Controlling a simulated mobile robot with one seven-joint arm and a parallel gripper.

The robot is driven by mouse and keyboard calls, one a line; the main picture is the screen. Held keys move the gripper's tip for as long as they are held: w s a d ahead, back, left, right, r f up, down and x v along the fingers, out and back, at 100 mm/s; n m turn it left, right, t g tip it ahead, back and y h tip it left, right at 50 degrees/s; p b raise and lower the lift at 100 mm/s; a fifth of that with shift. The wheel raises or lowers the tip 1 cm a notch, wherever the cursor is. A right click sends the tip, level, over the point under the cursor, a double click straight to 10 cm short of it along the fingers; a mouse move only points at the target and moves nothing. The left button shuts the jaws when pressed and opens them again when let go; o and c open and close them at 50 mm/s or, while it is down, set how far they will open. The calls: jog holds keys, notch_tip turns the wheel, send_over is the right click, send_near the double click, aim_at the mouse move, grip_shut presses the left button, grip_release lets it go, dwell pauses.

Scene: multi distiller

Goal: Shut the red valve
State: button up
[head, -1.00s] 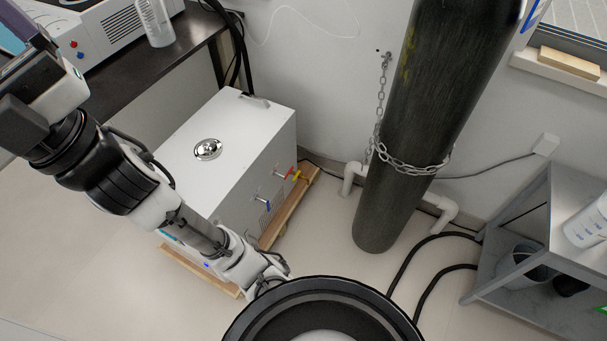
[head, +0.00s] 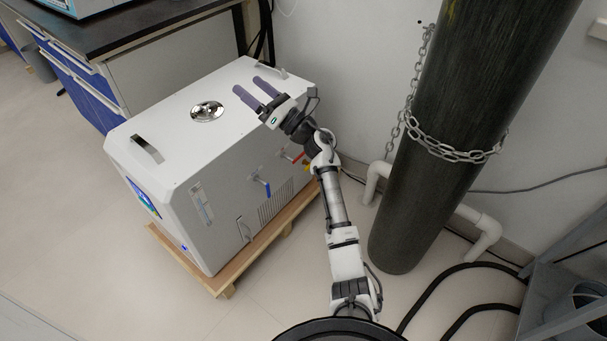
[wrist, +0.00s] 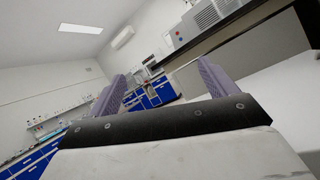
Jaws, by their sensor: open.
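The red valve (head: 297,158) is a small red handle on the side of a white box-shaped machine (head: 180,160), partly hidden behind my arm in the head view. A blue valve handle (head: 266,187) sits to its left, and a bit of a yellow handle (head: 307,168) shows to its right. My gripper (head: 251,88) is open and empty, above the machine's top near its far right edge, higher than the valves. In the wrist view its two purple fingers (wrist: 158,90) are spread apart with nothing between them; the valve is not seen there.
The machine stands on a wooden pallet (head: 232,280). A dark gas cylinder (head: 430,150) with a chain (head: 452,152) stands to the right. A dark-topped bench (head: 110,40) with blue drawers is behind left. The floor at left (head: 70,200) is clear.

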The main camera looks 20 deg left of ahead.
jog(key=w+d+f+n+t+h+b, duration=0.1)
jog(key=w+d+f+h+b, duration=0.2)
jog(key=f, duration=0.6)
jog(key=w+d+f+b, duration=0.1)
jog(key=w+d+f, duration=0.3)
jog(key=f, duration=0.5)
jog(key=n+h+b, duration=0.2)
jog(key=h+b, duration=0.1)
send_near(300, 158)
jog(key=a, duration=0.2)
jog(key=shift+t, duration=0.3)
jog(key=b+x, duration=0.2)
jog(key=x, duration=0.5)
jog(key=shift+w+d, duration=0.15)
jog(key=shift+c, duration=0.4)
jog(key=c, duration=0.9)
